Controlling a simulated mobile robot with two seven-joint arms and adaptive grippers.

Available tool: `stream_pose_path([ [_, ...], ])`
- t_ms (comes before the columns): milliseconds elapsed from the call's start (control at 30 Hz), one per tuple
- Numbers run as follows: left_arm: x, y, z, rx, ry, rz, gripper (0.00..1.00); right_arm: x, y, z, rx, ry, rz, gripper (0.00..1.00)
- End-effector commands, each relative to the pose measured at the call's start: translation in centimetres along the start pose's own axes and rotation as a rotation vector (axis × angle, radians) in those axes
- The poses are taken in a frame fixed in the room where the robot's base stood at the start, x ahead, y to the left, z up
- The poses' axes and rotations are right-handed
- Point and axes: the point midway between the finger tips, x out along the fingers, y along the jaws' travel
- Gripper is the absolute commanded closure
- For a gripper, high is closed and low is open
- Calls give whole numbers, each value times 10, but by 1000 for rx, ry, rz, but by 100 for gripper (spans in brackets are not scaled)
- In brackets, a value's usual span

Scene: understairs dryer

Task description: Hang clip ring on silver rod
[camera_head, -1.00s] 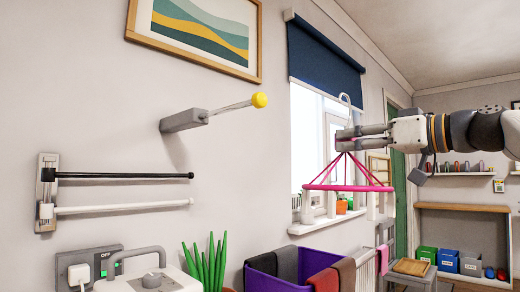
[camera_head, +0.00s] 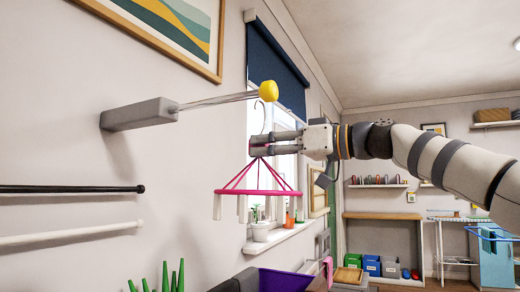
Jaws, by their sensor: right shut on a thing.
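The clip ring (camera_head: 257,192) is a pink ring with pink cords, pale clips hanging below it and a thin grey hook on top. My right gripper (camera_head: 262,147) is shut on the clip ring just below its hook. The silver rod (camera_head: 220,100) sticks out from a grey wall block (camera_head: 140,114) and ends in a yellow ball (camera_head: 268,91). The hook's top is just below and beside the yellow ball. I cannot tell whether they touch or how far apart they are in depth. My left gripper is not in view.
A black bar (camera_head: 70,189) and a white bar (camera_head: 70,233) are on the wall at lower left. A window with a dark blue blind (camera_head: 275,65) is behind the ring. Potted plants stand on the sill (camera_head: 280,237). A purple bin (camera_head: 285,281) is below.

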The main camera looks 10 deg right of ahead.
Motion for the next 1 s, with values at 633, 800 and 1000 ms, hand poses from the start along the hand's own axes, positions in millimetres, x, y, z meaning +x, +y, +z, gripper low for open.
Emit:
stream_pose_path([
  [633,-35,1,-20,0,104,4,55,-12,-82,-8,-65,7,-14,100],
  [800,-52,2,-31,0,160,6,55,-11,-117,-4,-65,7,-14,100],
  [1000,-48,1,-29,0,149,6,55,-8,-138,16,-46,-3,-10,100],
])
